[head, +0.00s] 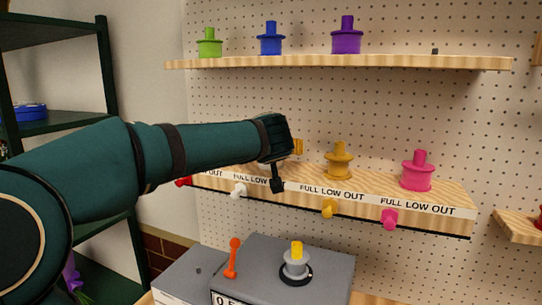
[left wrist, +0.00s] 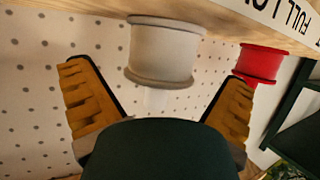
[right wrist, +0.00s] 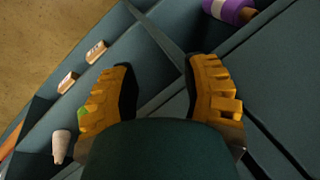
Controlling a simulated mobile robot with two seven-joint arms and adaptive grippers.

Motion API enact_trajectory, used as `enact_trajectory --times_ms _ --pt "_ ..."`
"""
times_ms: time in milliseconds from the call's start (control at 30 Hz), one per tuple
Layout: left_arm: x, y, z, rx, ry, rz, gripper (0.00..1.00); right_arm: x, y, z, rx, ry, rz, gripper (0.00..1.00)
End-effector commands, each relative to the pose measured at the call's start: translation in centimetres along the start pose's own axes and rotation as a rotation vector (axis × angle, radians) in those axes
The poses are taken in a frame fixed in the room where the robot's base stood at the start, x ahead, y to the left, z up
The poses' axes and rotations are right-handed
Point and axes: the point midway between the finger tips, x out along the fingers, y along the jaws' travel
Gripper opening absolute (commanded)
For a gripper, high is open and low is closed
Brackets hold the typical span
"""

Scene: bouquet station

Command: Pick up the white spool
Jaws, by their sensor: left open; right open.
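The white spool (left wrist: 165,50) shows in the left wrist view, on the wooden shelf that crosses the top of that picture. It lies ahead of and between the two yellow fingers of my left gripper (left wrist: 160,80), which are open and do not visibly touch it. In the head view my left gripper (head: 287,164) is at the middle shelf, and the white spool is hidden behind my arm. My right gripper (right wrist: 160,75) is open and empty in the right wrist view.
A red spool (left wrist: 262,62) stands beside the white one. On the middle shelf (head: 445,198) are yellow (head: 340,163) and pink (head: 418,172) spools. The upper shelf (head: 430,62) holds green, blue and purple spools. A grey box (head: 335,275) stands below.

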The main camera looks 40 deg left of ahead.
Motion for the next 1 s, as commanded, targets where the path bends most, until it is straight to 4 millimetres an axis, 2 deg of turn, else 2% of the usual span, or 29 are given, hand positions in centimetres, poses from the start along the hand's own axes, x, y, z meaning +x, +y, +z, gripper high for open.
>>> enact_trajectory --times_ms 100,200,467,600,633,667,1000 --pt "1.7 0.1 0.0 0.0 -0.001 -0.001 1.0 -0.2 -0.1 0.0 0.0 -0.001 0.0 0.47" --pt "2.5 0.1 0.0 -0.001 -0.001 -0.001 1.0 -0.2 -0.1 0.0 0.0 -0.001 0.0 0.47" --pt "2.6 0.1 0.0 -0.001 0.001 0.0 1.0 -0.2 -0.1 0.0 0.0 -0.002 0.0 0.47" --pt "2.6 0.1 0.0 -0.001 0.0 0.001 0.51 -0.2 -0.1 0.0 0.0 -0.002 0.0 0.47" --pt "2.6 0.1 0.0 -0.001 0.0 0.001 0.4 -0.2 -0.1 0.0 0.0 -0.002 0.0 0.47" --pt "2.6 0.1 0.0 -0.001 0.0 0.001 0.36 -0.2 -0.1 0.0 0.0 -0.002 0.0 0.47" --pt "2.6 0.1 0.0 -0.001 0.0 0.0 0.31 -0.2 -0.1 0.0 0.0 -0.001 0.0 0.47"
